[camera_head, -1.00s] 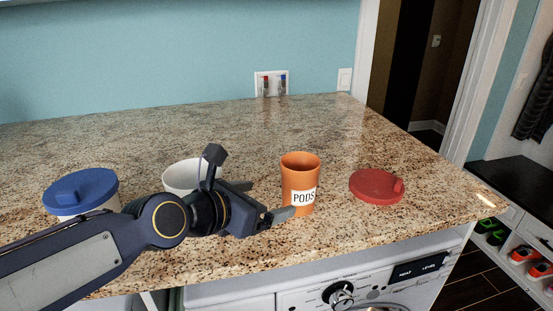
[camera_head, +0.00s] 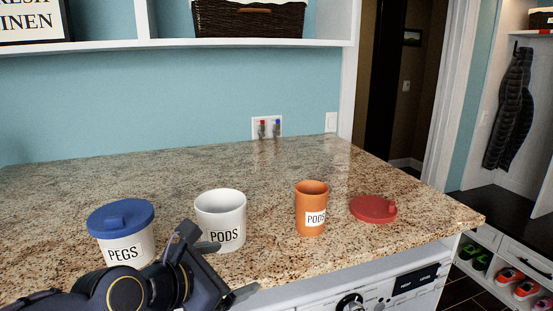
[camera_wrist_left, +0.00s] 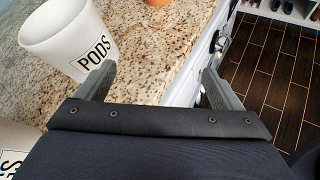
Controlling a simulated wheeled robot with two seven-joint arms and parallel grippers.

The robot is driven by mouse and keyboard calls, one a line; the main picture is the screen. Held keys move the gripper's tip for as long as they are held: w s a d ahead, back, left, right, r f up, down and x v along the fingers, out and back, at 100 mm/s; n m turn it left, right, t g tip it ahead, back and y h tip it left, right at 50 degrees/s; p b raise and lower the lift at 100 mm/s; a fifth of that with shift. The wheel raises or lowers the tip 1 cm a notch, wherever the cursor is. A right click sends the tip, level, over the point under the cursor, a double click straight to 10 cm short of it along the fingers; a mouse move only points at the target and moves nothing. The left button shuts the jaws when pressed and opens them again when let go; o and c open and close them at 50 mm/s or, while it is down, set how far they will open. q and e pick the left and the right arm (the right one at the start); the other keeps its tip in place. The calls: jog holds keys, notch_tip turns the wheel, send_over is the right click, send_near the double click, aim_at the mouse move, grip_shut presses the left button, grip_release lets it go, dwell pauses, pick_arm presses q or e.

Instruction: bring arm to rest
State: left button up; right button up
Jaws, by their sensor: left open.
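My left gripper (camera_head: 222,268) is low in the head view, at the counter's front edge in front of the white PODS canister. In the left wrist view its two fingers (camera_wrist_left: 155,85) are apart with nothing between them. The white PODS canister (camera_head: 221,221) stands upright without a lid; it also shows in the left wrist view (camera_wrist_left: 66,38). The orange PODS cup (camera_head: 311,208) stands open to its right. The red lid (camera_head: 373,209) lies on the counter. The PEGS canister (camera_head: 124,247) wears a blue lid (camera_head: 121,217). My right gripper is not seen.
The granite counter (camera_head: 270,170) is clear behind the canisters. A white washing machine (camera_head: 375,291) stands under its front edge. A shelf with a wicker basket (camera_head: 248,19) is above. Shoes (camera_head: 508,275) sit in cubbies at the right.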

pick_arm(q)
jog(key=s+a+f+m+g+y, duration=0.1)
jog(key=s+a+f+m+g, duration=0.1)
jog(key=s+a+f+m, duration=0.4)
jog(key=s+a+f+m+g+y, duration=0.2)
jog(key=s+a+f+m, duration=0.4)
jog(key=s+f+m, duration=0.3)
jog(key=s+m, duration=0.4)
jog(key=m, duration=0.4)
jog(key=shift+s+m+g+y, duration=0.3)
jog(key=shift+s+m+g, duration=0.1)
